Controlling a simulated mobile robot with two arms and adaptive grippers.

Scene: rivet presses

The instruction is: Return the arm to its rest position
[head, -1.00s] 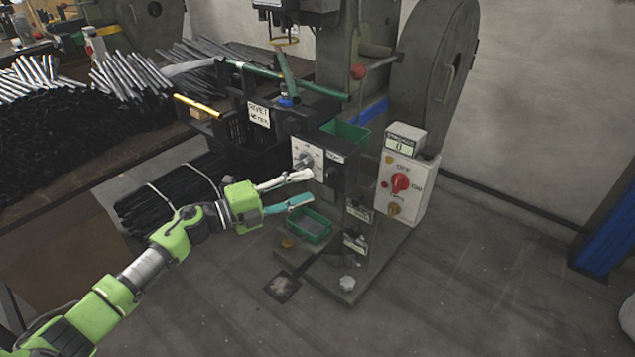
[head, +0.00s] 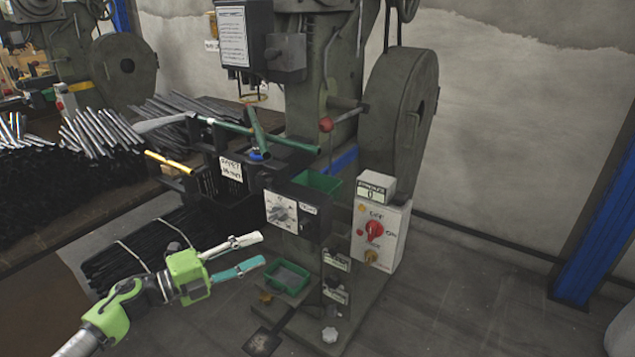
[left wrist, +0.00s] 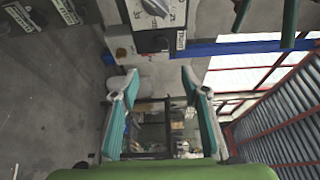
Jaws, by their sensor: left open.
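My left gripper (head: 248,256) is at the lower left of the head view, its arm coming in from the left. Its two fingers are spread and nothing is between them. It is left of and apart from the press's control panel with a grey knob (head: 281,212). In the left wrist view the open fingers (left wrist: 160,100) also show empty, with the knob panel (left wrist: 156,14) at the top edge. My right gripper is not in view.
The rivet press (head: 325,95) stands at the centre. A white switch box with a red knob (head: 374,229) is on its right. A green bin (head: 287,278) sits low, near the gripper. Bundled black rods (head: 125,255) lie behind the arm.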

